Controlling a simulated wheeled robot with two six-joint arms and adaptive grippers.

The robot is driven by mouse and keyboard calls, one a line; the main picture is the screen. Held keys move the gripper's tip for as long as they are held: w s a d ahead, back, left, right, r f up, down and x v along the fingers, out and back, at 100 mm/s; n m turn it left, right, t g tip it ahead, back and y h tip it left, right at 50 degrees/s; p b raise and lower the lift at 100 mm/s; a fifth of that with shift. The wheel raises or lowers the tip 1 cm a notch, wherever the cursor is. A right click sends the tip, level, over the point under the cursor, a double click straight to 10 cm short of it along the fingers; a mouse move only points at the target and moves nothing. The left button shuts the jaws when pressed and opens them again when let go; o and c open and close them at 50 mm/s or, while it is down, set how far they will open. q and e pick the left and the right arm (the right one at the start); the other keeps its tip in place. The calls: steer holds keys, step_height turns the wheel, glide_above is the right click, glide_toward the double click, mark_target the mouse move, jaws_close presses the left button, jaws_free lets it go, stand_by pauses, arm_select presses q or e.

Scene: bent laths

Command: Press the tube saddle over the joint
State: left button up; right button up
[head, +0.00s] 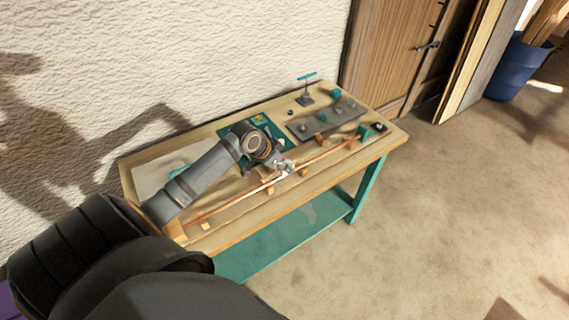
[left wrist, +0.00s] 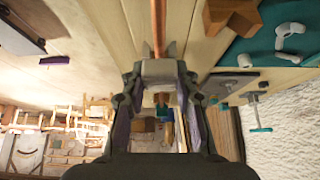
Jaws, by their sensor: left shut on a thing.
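A thin copper-coloured tube (head: 220,208) runs lengthwise along the front of the workbench, resting across small wooden blocks (head: 303,171). It also shows in the left wrist view (left wrist: 159,25), running straight away from the fingertips. My left gripper (head: 285,168) is over the middle of the tube. In the left wrist view my left gripper (left wrist: 159,72) is shut on a small pale grey piece (left wrist: 158,68), which looks like the tube saddle and lies in line with the tube. I cannot tell whether it touches the tube. The joint is not distinguishable; the fingers may hide it. My right gripper is out of view.
A teal tray (head: 229,133) lies behind my left gripper. A grey plate (head: 345,113) with knobs and teal pieces sits at the back right, near a teal T-handled stand (head: 306,88). A teal clamp (head: 366,131) stands by the tube's right end. A wall borders the bench's back.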

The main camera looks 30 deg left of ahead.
arm_select(q)
steer(key=shift+f, duration=0.4)
steer(key=shift+s+p, duration=0.15)
steer(key=shift+p, duration=0.3)
stand_by(0.4)
steer(key=shift+f+b, duration=0.6)
steer(key=shift+f, duration=0.65)
stand_by(0.6)
steer(key=o, duration=1)
